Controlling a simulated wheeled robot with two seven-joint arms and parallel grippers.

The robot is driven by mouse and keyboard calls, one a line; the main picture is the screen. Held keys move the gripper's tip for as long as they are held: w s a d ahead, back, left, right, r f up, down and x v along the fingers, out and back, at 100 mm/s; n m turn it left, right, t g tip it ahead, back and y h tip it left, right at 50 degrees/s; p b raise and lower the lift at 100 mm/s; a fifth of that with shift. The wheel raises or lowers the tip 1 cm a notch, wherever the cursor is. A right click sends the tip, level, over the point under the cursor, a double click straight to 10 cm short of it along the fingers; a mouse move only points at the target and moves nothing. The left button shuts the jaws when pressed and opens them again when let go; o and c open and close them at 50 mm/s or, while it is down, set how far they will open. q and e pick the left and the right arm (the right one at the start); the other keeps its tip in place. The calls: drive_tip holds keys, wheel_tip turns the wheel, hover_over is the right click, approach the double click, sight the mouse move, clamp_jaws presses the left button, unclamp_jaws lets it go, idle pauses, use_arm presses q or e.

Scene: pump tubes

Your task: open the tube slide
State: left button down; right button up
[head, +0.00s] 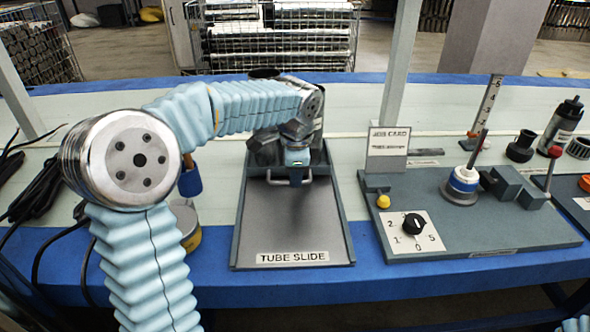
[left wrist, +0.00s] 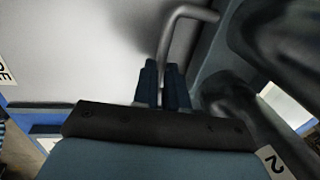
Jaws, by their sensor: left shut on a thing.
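The tube slide (head: 293,225) is a flat grey tray with raised dark edges and a "TUBE SLIDE" label at its front. It lies on the table left of the middle in the head view. Its metal handle (head: 307,177) sits near the back of the tray, partly hidden by my gripper. My left gripper (head: 296,182) points down at the handle. In the left wrist view, my left gripper (left wrist: 164,80) is shut on the bent metal handle (left wrist: 180,25), with the bar running between the two dark fingers.
Right of the slide stands a grey-green board (head: 470,235) with a black dial (head: 413,223), a yellow button (head: 383,201) and a job card (head: 389,145). A black bottle (head: 562,125) stands at the back right. Dark cables (head: 45,190) lie at the left.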

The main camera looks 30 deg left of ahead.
use_arm(q)
drive_tip(key=s+d+b, duration=0.1)
drive_tip(key=s+d, duration=0.1)
drive_tip(key=s, duration=0.2)
drive_tip(key=s+d, duration=0.3)
drive_tip(key=s, duration=0.2)
drive_tip(key=s+d+b, duration=0.1)
drive_tip(key=s+d, duration=0.2)
drive_tip(key=s, duration=0.1)
drive_tip(key=shift+s+d+b, duration=0.15)
drive_tip(key=shift+s+b, duration=0.15)
drive_tip(key=c, duration=1.2)
unclamp_jaws()
drive_tip(key=shift+o, duration=0.2)
wheel_tip(320, 180, up, 14)
drive_tip(key=s+d+p, duration=0.1)
drive_tip(key=s+p, duration=0.1)
drive_tip(key=shift+d+f+p, duration=0.2)
drive_tip(key=shift+p, duration=0.15)
drive_tip(key=shift+s, duration=0.1)
